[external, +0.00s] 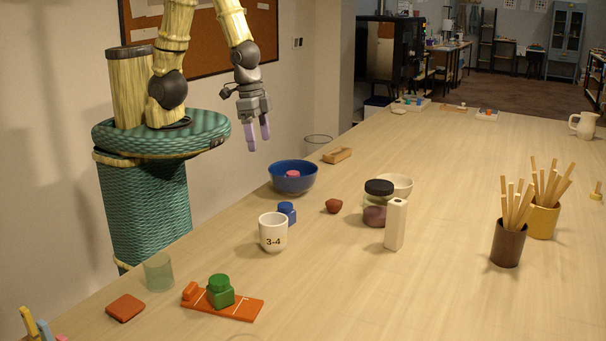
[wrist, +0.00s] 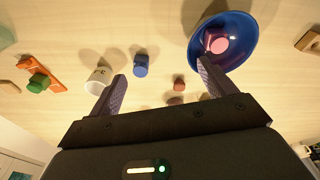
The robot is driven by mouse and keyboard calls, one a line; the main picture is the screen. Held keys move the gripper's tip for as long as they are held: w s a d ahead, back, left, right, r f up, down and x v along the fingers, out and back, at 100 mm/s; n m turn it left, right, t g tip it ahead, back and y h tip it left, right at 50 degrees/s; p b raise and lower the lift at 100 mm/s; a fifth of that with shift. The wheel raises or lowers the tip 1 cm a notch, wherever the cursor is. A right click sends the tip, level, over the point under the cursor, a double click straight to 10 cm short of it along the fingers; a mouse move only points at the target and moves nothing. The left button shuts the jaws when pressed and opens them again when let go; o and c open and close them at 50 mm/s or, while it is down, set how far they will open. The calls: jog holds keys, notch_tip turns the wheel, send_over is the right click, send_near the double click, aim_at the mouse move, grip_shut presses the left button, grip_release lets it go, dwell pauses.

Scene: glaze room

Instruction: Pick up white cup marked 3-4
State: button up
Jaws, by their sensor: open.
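The white cup marked 3-4 (external: 273,233) stands upright on the table, left of centre in the external view, with its marking facing the camera. It also shows in the wrist view (wrist: 98,80), to the left, just beyond my left finger. My gripper (external: 258,146) is open and empty, raised in the air beside the table's far left edge, well above and behind the cup. In the wrist view, my gripper (wrist: 160,90) has its two purple fingers spread wide with nothing between them.
A blue jar (external: 287,212) stands right behind the cup. A blue bowl (external: 293,180) with a pink thing inside is farther back. A green jar (external: 220,291) on an orange board (external: 240,307) is in front. A dark-lidded jar (external: 376,207) and white block (external: 395,224) stand to the right.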

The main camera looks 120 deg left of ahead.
jog(key=f+n+h, duration=0.1)
jog(key=f+n, duration=0.2)
jog(key=f, duration=0.1)
jog(key=s+d+f+n+h, duration=0.1)
jog(key=f+n+h, duration=0.1)
jog(key=f+n, duration=0.2)
jog(key=f+n+h, duration=0.2)
jog(key=f+n, duration=0.2)
jog(key=f, duration=0.1)
jog(key=shift+s+d+f, duration=0.15)
jog(key=shift+s+f, duration=0.05)
jog(key=shift+f, duration=0.15)
jog(key=d+n+h, duration=0.1)
jog(key=w+n+t+h, duration=0.1)
jog(key=n, duration=0.1)
jog(key=d+n+t+h, duration=0.1)
jog(key=n, duration=0.1)
jog(key=shift+w+d, duration=0.35)
jog(key=shift+w, duration=0.05)
jog(key=w+r+n+t+h, duration=0.3)
jog(key=w+r+n+t, duration=0.1)
jog(key=n, duration=0.2)
jog(key=shift+d+r+n+t, duration=0.2)
jog(key=shift+d+n+t, duration=0.05)
jog(key=shift+n+t, duration=0.15)
jog(key=shift+f, duration=0.1)
